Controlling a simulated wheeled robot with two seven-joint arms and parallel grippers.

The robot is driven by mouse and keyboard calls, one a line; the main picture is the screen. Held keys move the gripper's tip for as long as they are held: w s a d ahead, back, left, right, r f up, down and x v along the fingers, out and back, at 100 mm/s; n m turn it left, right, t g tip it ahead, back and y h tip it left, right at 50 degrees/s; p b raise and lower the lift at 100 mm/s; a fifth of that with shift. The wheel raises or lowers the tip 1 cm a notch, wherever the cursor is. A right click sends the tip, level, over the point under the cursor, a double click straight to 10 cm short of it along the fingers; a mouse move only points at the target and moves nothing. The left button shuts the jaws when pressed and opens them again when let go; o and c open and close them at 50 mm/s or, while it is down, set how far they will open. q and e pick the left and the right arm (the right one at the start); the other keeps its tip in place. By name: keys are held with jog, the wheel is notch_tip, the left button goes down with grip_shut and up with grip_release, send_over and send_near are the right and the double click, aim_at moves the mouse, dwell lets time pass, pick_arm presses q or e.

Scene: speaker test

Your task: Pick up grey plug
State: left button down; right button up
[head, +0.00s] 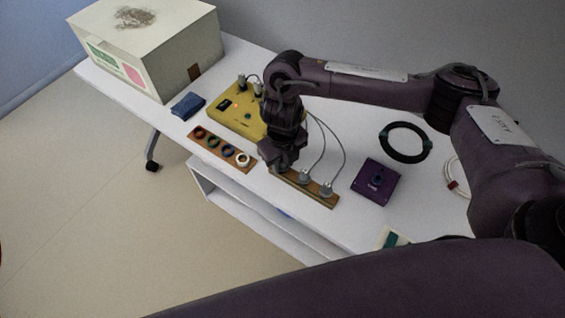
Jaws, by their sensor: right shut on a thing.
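My right gripper (281,166) points down over the left end of a wooden strip (315,194) on the white table. It is shut on what appears to be a grey plug, which the fingers mostly hide. I cannot tell whether that plug is clear of the strip. Two other grey plugs stand on the strip to the right of the gripper: a nearer one (305,177) and one by the right end (326,190). Thin grey cables rise from them. My left gripper is not in view.
A yellow box (237,117) with grey plugs on top stands behind the gripper. A wooden strip with coloured rings (213,145) lies to the left. A purple box (375,181) and black ring (404,142) lie right. A large pale box (165,60) fills the far left end.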

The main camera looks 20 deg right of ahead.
jog(key=shift+r, duration=0.1)
jog(key=shift+w+r, duration=0.1)
jog(key=shift+r, duration=0.5)
notch_tip(320, 180, up, 19)
jog(key=p, duration=0.3)
jog(key=shift+f, duration=0.15)
notch_tip(320, 180, up, 4)
jog(key=p, duration=0.4)
jog(key=shift+p, duration=0.4)
jog(key=shift+f, duration=0.1)
